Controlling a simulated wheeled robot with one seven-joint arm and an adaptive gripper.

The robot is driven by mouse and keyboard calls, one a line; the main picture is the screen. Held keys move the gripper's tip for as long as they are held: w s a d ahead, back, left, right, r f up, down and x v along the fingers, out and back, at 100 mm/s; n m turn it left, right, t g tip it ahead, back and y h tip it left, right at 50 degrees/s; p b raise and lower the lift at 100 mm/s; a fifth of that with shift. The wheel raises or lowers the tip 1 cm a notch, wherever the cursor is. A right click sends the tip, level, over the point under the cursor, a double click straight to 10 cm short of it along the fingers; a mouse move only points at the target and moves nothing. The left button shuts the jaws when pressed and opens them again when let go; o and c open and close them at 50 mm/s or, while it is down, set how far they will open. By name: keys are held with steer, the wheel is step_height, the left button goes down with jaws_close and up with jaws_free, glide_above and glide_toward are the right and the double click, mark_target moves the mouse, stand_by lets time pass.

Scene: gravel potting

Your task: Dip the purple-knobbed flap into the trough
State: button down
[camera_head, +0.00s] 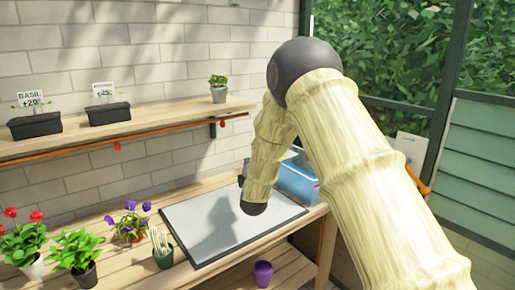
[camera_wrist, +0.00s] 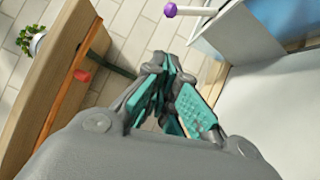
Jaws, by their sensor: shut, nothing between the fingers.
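A purple knob (camera_wrist: 170,10) on a short pale rod shows at the top of the wrist view. The rod runs to a white panel (camera_wrist: 235,32), which appears to be the flap. My gripper (camera_wrist: 165,70) is shut and empty, with its grey and teal fingers together below the knob and apart from it. In the head view a blue, clear-sided container (camera_head: 298,180) stands at the back right of the bench, partly hidden by my arm. I cannot tell whether it is the trough. The knob and most of my gripper are hidden in the head view.
A grey board with a dark rim (camera_head: 215,225) lies on the wooden bench (camera_head: 120,262). Potted flowers (camera_head: 130,222) and a green pot of labels (camera_head: 162,250) stand left of it. A wall shelf (camera_head: 150,125) holds planters. A purple pot (camera_head: 263,272) sits lower in front.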

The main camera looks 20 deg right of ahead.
steer(key=d+p+x, duration=0.2)
steer(key=d+x, duration=0.1)
steer(key=x, duration=0.9)
steer(key=shift+s+r, duration=0.2)
steer(key=shift+s, duration=0.05)
steer(key=shift+r, duration=0.15)
steer(key=shift+d+r+m+g, duration=0.15)
steer(key=shift+r+m+g, duration=0.05)
steer(key=shift+m+g, duration=0.1)
